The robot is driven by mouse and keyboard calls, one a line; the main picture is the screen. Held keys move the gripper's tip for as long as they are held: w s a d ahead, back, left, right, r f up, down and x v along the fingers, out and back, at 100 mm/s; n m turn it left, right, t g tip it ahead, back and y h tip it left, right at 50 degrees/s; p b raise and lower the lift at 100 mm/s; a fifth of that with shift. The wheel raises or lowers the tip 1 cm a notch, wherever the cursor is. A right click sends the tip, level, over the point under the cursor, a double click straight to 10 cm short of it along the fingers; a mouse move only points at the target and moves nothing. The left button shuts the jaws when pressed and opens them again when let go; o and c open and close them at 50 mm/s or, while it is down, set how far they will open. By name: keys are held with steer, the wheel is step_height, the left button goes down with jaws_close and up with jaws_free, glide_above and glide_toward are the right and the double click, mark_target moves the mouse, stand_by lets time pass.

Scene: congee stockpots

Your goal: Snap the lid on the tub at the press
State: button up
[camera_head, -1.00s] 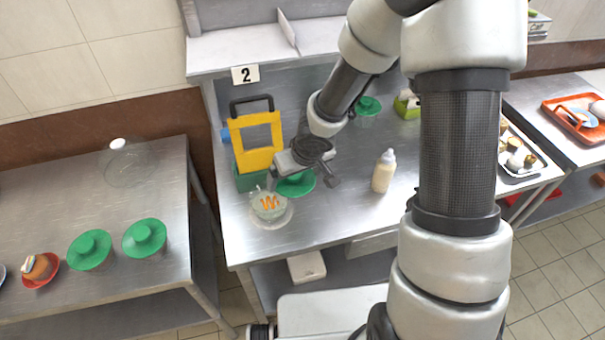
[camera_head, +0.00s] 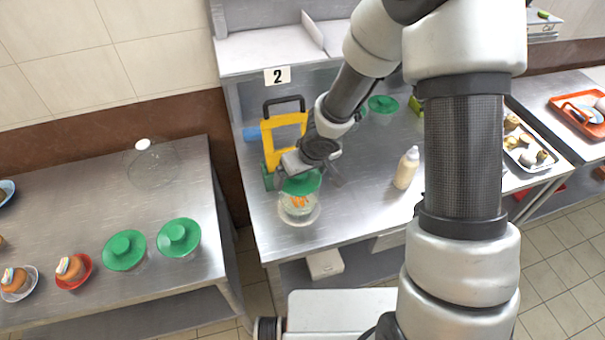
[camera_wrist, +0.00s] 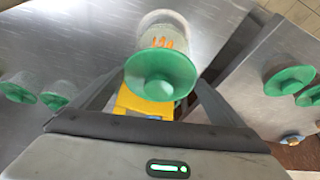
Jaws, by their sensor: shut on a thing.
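My gripper (camera_head: 303,168) is shut on a green lid (camera_head: 303,183) with a round knob. The lid hangs level over the back part of a clear tub (camera_head: 297,207) with orange marks on its side. I cannot tell whether lid and tub touch. In the wrist view the lid (camera_wrist: 161,72) shows between my fingers and overlaps the tub (camera_wrist: 163,30). The press (camera_head: 268,140), a yellow frame with a black handle and green base, stands just behind the tub. My gripper hides part of it.
A cream bottle (camera_head: 406,168) stands to the right on the steel table. Another green-lidded tub (camera_head: 383,104) is at the back. The left table holds two green-lidded tubs (camera_head: 124,250), a clear dome (camera_head: 150,165) and small plates of food. The front right of the middle table is clear.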

steer(key=shift+f+b, duration=2.7)
steer(key=shift+f, duration=0.25)
steer(key=shift+f+b, duration=0.2)
steer(key=shift+b, duration=0.15)
steer(key=o, duration=0.7)
steer(key=shift+r+p, duration=3.35)
steer(key=shift+r, duration=0.2)
jaws_close()
